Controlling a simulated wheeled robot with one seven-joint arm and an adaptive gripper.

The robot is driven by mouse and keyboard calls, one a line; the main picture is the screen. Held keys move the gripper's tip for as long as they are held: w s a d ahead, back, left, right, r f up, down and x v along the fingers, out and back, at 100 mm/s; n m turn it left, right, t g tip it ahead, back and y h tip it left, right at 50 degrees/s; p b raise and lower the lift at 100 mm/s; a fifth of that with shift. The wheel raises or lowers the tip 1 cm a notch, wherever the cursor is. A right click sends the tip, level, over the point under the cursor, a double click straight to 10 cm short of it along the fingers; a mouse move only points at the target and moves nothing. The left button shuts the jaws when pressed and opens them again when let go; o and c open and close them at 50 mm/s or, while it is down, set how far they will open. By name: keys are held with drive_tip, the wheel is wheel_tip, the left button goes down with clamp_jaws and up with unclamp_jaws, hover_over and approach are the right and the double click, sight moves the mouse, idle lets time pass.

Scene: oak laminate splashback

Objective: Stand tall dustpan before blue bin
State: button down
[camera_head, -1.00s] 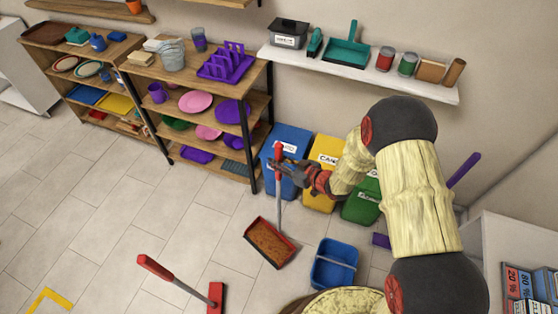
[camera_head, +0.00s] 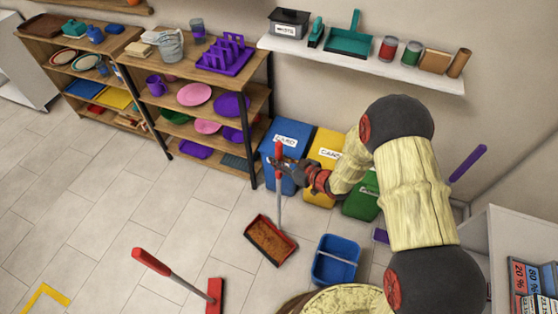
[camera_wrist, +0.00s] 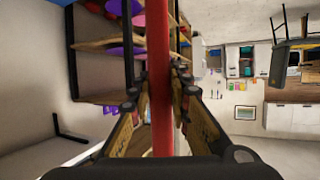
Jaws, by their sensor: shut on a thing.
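The tall dustpan has a red pan (camera_head: 270,241) with brown debris in it and a long grey handle with a red grip (camera_head: 279,152). It is upright, in front of the blue bin (camera_head: 291,137) in the head view. My gripper (camera_head: 276,164) is shut around the red grip. In the wrist view the red grip (camera_wrist: 160,70) runs between the two fingers of my gripper (camera_wrist: 160,95). The pan appears at floor level, but I cannot tell whether it touches the floor. The blue bin is partly hidden behind the grip and gripper.
A yellow bin (camera_head: 322,150) and a green bin (camera_head: 362,193) stand right of the blue bin. A blue bucket (camera_head: 336,262) is right of the pan. A red broom (camera_head: 215,293) is in front. Shelves (camera_head: 212,75) stand behind left. The left floor is clear.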

drive_tip(key=shift+w+f+b, duration=0.1)
drive_tip(key=shift+f+b, duration=0.25)
drive_tip(key=shift+f, duration=0.1)
drive_tip(key=c, duration=1.6)
unclamp_jaws()
drive_tip(key=shift+s+f, duration=0.2)
drive_tip(key=v, duration=1.2)
drive_tip(key=shift+r, duration=0.1)
